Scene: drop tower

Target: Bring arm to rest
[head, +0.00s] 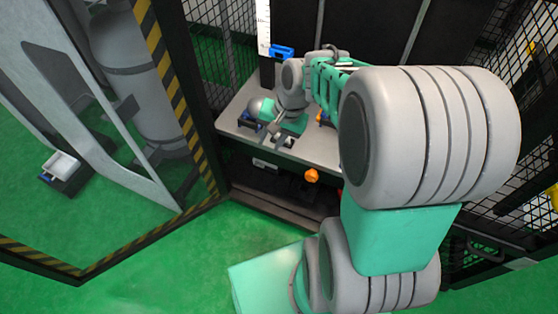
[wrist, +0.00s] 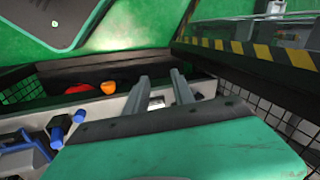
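My arm reaches from the lower right of the head view over a grey table (head: 318,146) inside a black-framed enclosure. My gripper (head: 275,134) is small and partly hidden by my own wrist there, low over the left part of the table. In the wrist view my gripper (wrist: 159,76) shows two grey fingers standing apart, with nothing held between them. A small white-and-dark item (wrist: 157,103) shows behind the fingers; I cannot tell whether they touch it.
An orange knob (head: 311,175) is at the table's front, with a red one (wrist: 78,88) beside it in the wrist view. A blue block (head: 281,51) sits on a post behind. Yellow-black striped frame (head: 165,65) stands left. Green floor (head: 190,255) in front is clear.

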